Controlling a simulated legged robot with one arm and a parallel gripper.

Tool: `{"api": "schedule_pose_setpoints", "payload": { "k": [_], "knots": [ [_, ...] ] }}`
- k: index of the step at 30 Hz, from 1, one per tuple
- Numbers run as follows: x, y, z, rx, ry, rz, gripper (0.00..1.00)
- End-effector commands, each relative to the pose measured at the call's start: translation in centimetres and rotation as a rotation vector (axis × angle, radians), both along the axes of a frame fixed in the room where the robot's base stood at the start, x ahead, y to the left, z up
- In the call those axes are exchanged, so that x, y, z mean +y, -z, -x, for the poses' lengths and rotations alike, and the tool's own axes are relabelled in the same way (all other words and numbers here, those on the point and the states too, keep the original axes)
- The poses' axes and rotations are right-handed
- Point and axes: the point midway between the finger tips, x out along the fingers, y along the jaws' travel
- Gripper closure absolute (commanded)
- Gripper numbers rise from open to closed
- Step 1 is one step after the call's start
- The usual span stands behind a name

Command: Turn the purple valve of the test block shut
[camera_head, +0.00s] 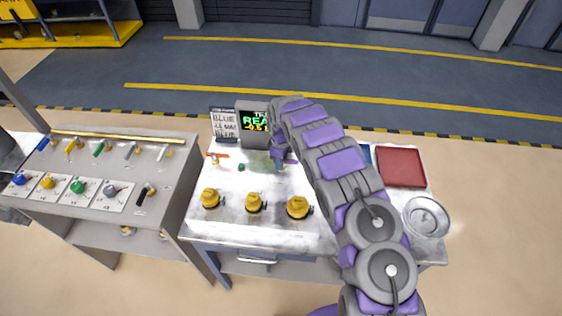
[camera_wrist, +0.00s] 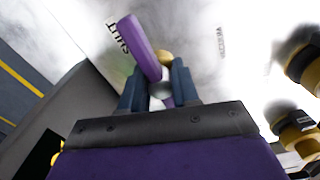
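The purple valve's lever (camera_wrist: 145,45) shows in the wrist view, its outer end beside the printed word SHUT. A brass round part (camera_wrist: 165,57) and a grey round part (camera_wrist: 160,89) of the valve lie between my fingers. My gripper (camera_wrist: 160,82) has its two blue-grey fingers apart, one on each side of the valve. I cannot tell whether either finger touches it. In the head view my gripper (camera_head: 280,166) is low over the middle of the white table, and my arm hides most of the valve area.
A grey display (camera_head: 252,122) with green and yellow text stands behind my gripper, next to a lettered sign (camera_head: 224,124). Several yellow fittings (camera_head: 254,203) line the table's front. A red tray (camera_head: 401,167) and round metal dish (camera_head: 426,216) lie right. A bench with coloured valves (camera_head: 112,193) stands left.

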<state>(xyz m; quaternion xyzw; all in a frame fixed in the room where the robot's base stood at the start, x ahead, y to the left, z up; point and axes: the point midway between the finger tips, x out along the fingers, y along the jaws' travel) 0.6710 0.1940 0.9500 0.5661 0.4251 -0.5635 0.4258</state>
Motion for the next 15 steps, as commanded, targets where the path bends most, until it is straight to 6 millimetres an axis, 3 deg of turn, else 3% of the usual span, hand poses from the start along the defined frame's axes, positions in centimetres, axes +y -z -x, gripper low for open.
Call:
{"api": "schedule_pose_setpoints", "payload": {
  "k": [7,15],
  "knots": [
    [-0.05,-0.01,0.08,0.001,0.001,0.001,0.48],
    [-0.15,-0.18,0.11,0.002,0.001,0.0,0.48]
  ]
}}
